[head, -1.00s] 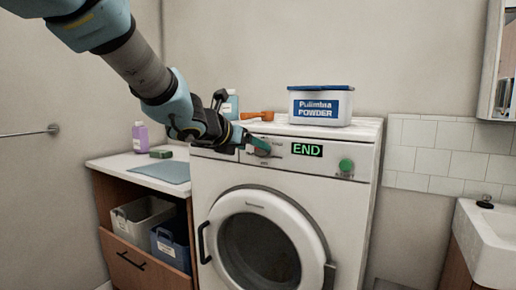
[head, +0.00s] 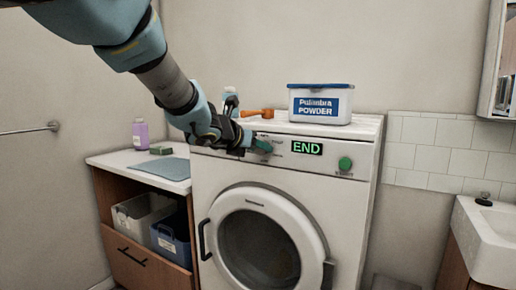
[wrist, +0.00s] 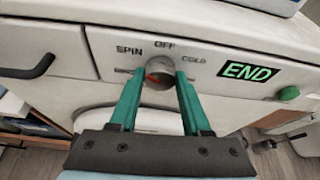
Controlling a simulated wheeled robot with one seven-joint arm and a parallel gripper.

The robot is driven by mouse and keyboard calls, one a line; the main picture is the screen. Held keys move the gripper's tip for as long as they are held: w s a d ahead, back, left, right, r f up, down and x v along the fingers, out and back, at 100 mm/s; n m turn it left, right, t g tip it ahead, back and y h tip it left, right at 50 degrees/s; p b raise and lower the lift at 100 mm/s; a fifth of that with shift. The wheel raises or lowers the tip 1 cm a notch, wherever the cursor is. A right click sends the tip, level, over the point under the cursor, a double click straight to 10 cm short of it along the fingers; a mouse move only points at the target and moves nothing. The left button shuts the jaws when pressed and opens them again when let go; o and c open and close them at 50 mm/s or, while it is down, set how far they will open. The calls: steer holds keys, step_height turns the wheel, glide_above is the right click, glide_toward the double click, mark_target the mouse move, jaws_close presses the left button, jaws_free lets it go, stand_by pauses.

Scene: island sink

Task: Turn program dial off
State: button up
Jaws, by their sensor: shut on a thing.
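The program dial (wrist: 160,68) is a round grey knob with a red mark on the washing machine's front panel. In the wrist view the red mark sits at the lower left of the knob, away from the OFF label above it. SPIN is printed to the upper left and COLD to the upper right. My gripper (wrist: 158,78) has its two teal fingers on either side of the dial, shut on it. In the head view my gripper (head: 258,147) is at the panel and largely hides the dial.
The washing machine (head: 345,220) has a display (head: 307,148) reading END and a green button (head: 345,163) right of the dial. A powder box (head: 320,104) stands on top. A counter (head: 110,161) with a purple bottle (head: 140,135) is at left, a sink (head: 495,240) at right.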

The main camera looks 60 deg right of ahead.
jaws_close()
stand_by(0.3)
